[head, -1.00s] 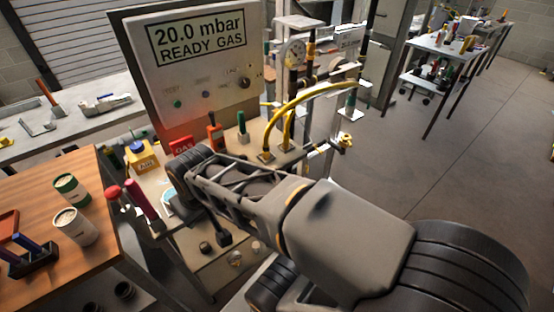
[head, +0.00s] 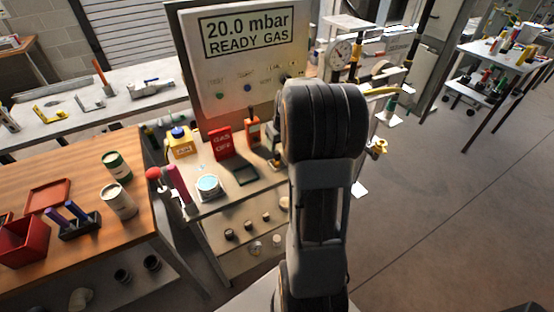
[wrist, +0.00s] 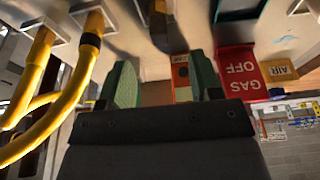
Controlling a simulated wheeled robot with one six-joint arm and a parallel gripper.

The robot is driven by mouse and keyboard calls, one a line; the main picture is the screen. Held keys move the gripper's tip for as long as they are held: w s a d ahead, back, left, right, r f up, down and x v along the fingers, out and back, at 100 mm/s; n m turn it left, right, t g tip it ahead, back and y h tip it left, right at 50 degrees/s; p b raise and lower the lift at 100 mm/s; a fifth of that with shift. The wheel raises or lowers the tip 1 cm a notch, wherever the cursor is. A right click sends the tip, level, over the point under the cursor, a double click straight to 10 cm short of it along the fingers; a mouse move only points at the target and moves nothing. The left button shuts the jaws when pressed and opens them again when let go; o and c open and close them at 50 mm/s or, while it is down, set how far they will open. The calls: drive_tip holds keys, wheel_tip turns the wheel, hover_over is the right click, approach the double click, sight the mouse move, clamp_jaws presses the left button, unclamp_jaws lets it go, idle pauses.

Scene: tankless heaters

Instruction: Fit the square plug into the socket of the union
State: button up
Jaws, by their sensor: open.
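My gripper (wrist: 165,82) is open in the wrist view, with two green fingers apart and nothing seen held between them. In the head view, my arm hides it. I cannot single out the square plug or the union with certainty. A dark rounded part (wrist: 163,30) with a brass-coloured end is above the fingers in the wrist view.
A red GAS OFF sign (head: 222,143) and an orange device (head: 253,130) stand at the cart's back. Yellow hoses (wrist: 80,80) run left of my fingers. A gauge (head: 340,50) is behind my arm.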

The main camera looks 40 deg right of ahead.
sight(277, 152)
drive_tip(key=shift+p+x, duration=0.6)
drive_tip(key=shift+x, duration=3.8)
drive_tip(key=shift+s+d, duration=0.1)
drive_tip(key=shift+c, duration=0.4)
drive_tip(key=c, duration=0.9)
drive_tip(key=shift+c, duration=0.4)
drive_tip(key=shift+r, duration=0.2)
